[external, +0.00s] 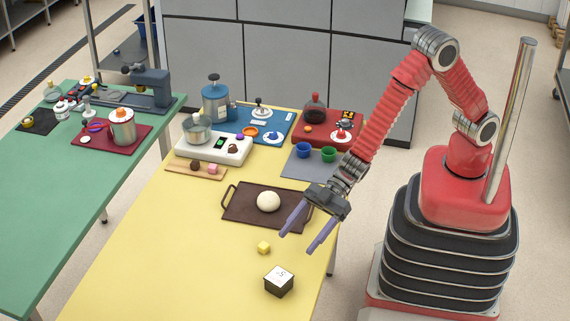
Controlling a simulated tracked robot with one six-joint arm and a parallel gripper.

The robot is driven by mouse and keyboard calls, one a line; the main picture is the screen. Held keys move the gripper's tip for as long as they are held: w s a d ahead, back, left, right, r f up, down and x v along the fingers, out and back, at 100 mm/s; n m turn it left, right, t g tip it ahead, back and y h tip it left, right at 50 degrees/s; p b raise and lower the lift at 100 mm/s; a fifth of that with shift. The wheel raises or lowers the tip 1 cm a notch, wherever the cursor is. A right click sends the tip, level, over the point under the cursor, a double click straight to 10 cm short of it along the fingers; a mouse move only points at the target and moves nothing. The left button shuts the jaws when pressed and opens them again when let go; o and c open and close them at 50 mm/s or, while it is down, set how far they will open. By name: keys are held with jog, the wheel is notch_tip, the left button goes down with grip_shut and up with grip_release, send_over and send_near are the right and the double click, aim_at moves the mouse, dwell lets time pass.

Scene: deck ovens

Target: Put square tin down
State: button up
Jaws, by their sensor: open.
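The square tin (279,281) appears to be the dark box with a white marked top, standing on the yellow table (140,270) near its front right edge. My gripper (301,239) is open and empty. Its two purple fingers point down and to the left, above the table's right side. The tin lies below the gripper in the picture, apart from the fingers. Whether the tin is hollow cannot be told.
A brown tray (240,215) with a white dough ball (268,201) lies left of my gripper. Pots, cups and mats crowd the table's far end. The near left of the table is clear.

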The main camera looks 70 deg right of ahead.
jog(key=w+d+r+m+t+h, duration=0.2)
jog(key=w+d+r, duration=0.2)
jog(key=d, duration=0.3)
jog(key=w+d+r+m+t+h, duration=0.1)
jog(key=w+d+r+h, duration=0.2)
jog(key=d, duration=0.5)
jog(key=d+r+m+t+h, duration=0.15)
jog(key=d+r, duration=0.25)
jog(key=d, duration=0.4)
jog(key=d+r+m+g+h, duration=0.1)
jog(key=d+r+m+h, duration=0.15)
jog(key=d, duration=0.55)
jog(key=s+d+r+m, duration=0.1)
jog(key=s+d+r, duration=0.25)
jog(key=d, duration=0.55)
jog(key=s+d+m+g+h, duration=0.1)
jog(key=s+d+m, duration=0.1)
jog(key=s+d, duration=0.5)
jog(key=s+d+m+g+h, duration=0.2)
jog(key=s+d, duration=0.5)
jog(key=s, duration=0.7)
jog(key=shift+s+m, duration=0.2)
jog(key=shift+m, duration=0.3)
jog(key=shift+g, duration=0.25)
